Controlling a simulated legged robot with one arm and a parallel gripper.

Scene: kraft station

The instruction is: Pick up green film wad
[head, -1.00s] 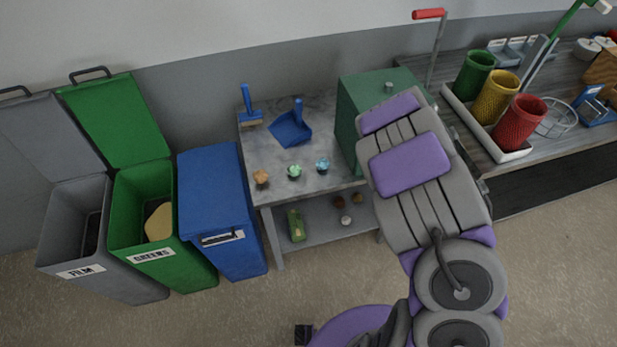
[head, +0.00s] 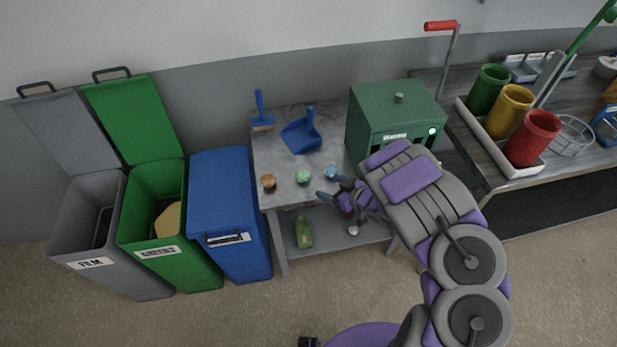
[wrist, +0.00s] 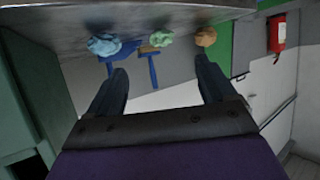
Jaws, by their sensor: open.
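The green film wad (head: 303,176) is a small crumpled pale-green lump on the grey table top, between a brown-orange wad (head: 268,181) and a light-blue wad (head: 330,172). My gripper (head: 334,188) is at the table's front edge, just right of the green wad and close to the blue one. In the wrist view my gripper (wrist: 160,75) is open and empty. The green wad (wrist: 160,38) shows beyond and between its fingertips, apart from them. The blue wad (wrist: 103,44) and orange wad (wrist: 205,37) lie to either side.
A blue dustpan (head: 301,135) and blue brush (head: 261,115) lie behind the wads. A green box (head: 395,115) stands at the table's right. A lower shelf holds a green bottle (head: 304,232). Open grey film bin (head: 88,215), open greens bin (head: 152,205) and closed blue bin (head: 226,190) stand left.

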